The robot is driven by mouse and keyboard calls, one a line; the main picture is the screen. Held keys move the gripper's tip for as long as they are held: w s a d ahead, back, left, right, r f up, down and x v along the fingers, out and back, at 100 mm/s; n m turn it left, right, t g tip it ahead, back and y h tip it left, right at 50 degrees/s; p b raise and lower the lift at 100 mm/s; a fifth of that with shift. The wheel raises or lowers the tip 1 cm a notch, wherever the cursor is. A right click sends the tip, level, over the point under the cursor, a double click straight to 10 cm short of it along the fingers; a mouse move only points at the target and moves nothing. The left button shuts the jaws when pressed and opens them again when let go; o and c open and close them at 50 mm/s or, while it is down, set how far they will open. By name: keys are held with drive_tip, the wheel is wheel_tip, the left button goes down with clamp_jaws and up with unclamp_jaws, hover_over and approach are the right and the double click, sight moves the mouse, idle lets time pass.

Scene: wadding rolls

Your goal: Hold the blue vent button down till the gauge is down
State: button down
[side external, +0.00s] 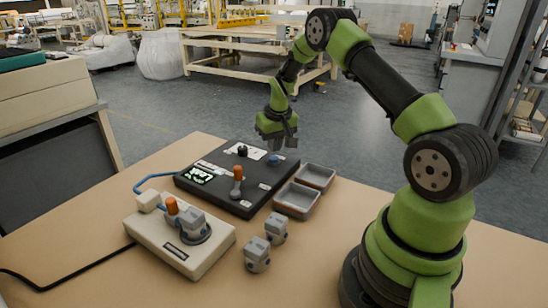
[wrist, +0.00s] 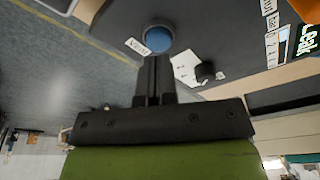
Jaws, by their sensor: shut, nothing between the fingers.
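The blue vent button (side external: 274,160) sits on the right part of a dark control panel (side external: 262,176). In the wrist view the round blue button (wrist: 158,38) shows just past my fingertips, beside a small white label (wrist: 137,47). My gripper (side external: 279,148) is shut and empty, pointing down close above the button. Its closed fingers also show in the wrist view (wrist: 155,62). I cannot tell whether the fingertips touch the button. A lit display with green marks (side external: 198,174) is on the panel's left; its reading is too small to tell.
An orange-topped lever (side external: 237,181) and a black knob (side external: 242,150) stand on the panel. Two grey trays (side external: 296,198) (side external: 315,177) lie right of it. A beige fixture (side external: 180,240) and two loose grey blocks (side external: 257,254) (side external: 276,228) are in front.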

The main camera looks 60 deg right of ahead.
sight(274, 158)
drive_tip(key=shift+f, duration=0.35)
drive_tip(key=shift+f, duration=0.9)
drive_tip(key=shift+r, duration=0.1)
idle(1.8)
drive_tip(key=shift+r, duration=3.4)
